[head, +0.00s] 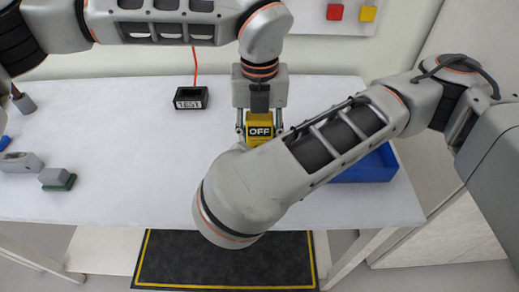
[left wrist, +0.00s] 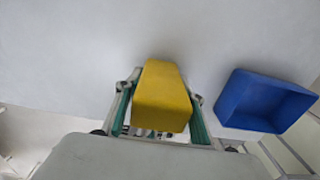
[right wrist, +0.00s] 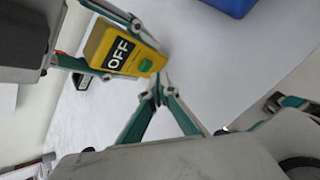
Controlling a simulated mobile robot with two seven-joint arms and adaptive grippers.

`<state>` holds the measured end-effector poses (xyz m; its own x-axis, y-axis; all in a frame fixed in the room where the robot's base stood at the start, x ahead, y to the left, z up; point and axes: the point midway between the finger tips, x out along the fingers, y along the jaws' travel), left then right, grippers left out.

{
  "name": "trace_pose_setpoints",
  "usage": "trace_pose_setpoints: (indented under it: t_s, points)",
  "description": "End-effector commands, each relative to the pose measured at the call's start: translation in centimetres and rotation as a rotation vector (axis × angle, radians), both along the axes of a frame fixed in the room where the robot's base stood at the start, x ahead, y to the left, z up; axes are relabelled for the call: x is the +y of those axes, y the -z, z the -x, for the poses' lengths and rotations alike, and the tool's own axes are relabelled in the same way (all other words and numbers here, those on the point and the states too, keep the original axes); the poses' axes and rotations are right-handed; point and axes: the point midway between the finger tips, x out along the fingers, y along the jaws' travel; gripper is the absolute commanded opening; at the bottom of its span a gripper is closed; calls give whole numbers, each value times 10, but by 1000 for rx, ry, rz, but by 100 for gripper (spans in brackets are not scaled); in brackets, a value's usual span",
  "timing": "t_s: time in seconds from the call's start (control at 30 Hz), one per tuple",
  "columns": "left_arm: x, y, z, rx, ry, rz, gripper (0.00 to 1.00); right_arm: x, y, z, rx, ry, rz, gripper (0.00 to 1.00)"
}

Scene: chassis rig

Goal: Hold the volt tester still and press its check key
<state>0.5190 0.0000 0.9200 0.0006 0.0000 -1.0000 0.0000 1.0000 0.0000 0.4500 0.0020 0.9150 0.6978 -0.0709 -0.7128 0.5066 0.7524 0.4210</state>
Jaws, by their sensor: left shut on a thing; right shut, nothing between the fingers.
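The volt tester (head: 259,127) is a yellow block with a black display reading OFF. It also shows in the left wrist view (left wrist: 163,98) and in the right wrist view (right wrist: 115,50). My left gripper (head: 259,112) is shut on its sides and holds it over the table. The green check key (right wrist: 146,66) is on the tester's face, below the display. My right gripper (right wrist: 160,88) is shut and empty, its tips close to the key; I cannot tell whether they touch. In the head view my right arm hides the right fingers and the tester's lower part.
A black box marked TEST (head: 191,98) with a red cord stands on the white table (head: 110,150). A blue bin (head: 368,168) is at the right, partly behind my right arm. The table's left middle is clear.

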Motion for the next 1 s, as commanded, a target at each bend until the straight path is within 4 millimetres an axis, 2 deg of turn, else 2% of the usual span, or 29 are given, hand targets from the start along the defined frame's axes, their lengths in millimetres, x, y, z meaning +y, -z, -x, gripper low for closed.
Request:
trace_pose_setpoints:
  t_s: [0.77, 1.0]
  points:
    - [1, 2, 0, 1, 0, -2, 13, 0, 1, 0, 1, 0, -1, 0]
    - [1, 2, 0, 1, 0, -2, 13, 0, 1, -7, 1, 1, -1, 0]
